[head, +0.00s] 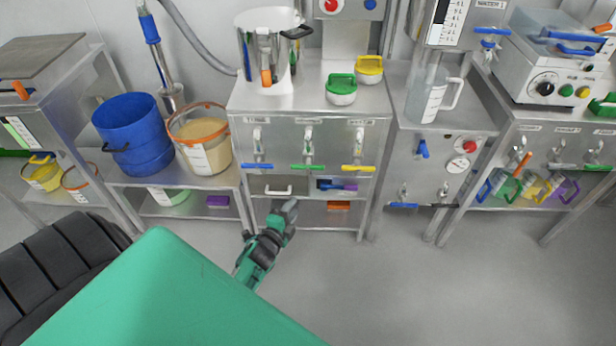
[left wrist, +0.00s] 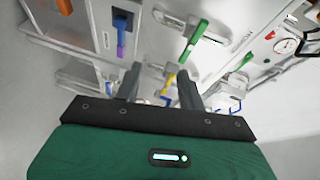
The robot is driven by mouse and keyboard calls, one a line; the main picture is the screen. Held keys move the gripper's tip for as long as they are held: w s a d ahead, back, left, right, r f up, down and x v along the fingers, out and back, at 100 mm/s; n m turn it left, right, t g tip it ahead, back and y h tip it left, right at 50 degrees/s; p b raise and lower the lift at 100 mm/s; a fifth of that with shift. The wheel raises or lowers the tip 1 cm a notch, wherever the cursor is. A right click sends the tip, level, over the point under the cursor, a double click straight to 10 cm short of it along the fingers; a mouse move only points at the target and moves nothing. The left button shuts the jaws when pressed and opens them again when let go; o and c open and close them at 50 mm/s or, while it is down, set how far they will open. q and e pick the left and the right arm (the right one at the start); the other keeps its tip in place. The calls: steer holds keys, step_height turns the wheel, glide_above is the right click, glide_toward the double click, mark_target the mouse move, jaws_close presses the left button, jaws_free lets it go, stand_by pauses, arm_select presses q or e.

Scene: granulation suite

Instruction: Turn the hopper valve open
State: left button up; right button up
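Three lever valves sit in a row on the front of the middle steel bench: a blue handle (head: 257,166), a green handle (head: 307,167) and a yellow handle (head: 358,168). Labels above them are too small to read, so I cannot tell which is the hopper valve. My left gripper (head: 287,210) is below the row, in front of the bench's lower opening, and touches no handle. In the left wrist view its two dark fingers (left wrist: 159,88) are apart with nothing held. My right gripper is out of view.
A steel pot (head: 268,48) stands on the bench. The right cabinet (head: 432,165) has a red button, a gauge and blue-handled valves. The floor in front (head: 400,285) is clear.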

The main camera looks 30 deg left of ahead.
mark_target(307, 169)
arm_select(q)
steer(key=shift+m+t, duration=0.7)
steer(key=shift+m, duration=0.1)
steer(key=w+a+r, duration=0.1)
steer(key=w, duration=0.3)
steer(key=w+a+r+b, duration=0.1)
steer(key=w, duration=0.4)
steer(key=w+a+r, duration=0.1)
steer(key=w+r, duration=0.1)
steer(key=w, duration=0.2)
steer(key=shift+w+a+r, duration=0.1)
steer(key=shift+w+a, duration=0.15)
steer(key=shift+a, duration=0.05)
steer(key=shift+w+b, duration=0.3)
steer(key=shift+w, duration=0.3)
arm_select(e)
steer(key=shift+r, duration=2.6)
arm_select(q)
steer(key=shift+c, duration=0.2)
jaws_close()
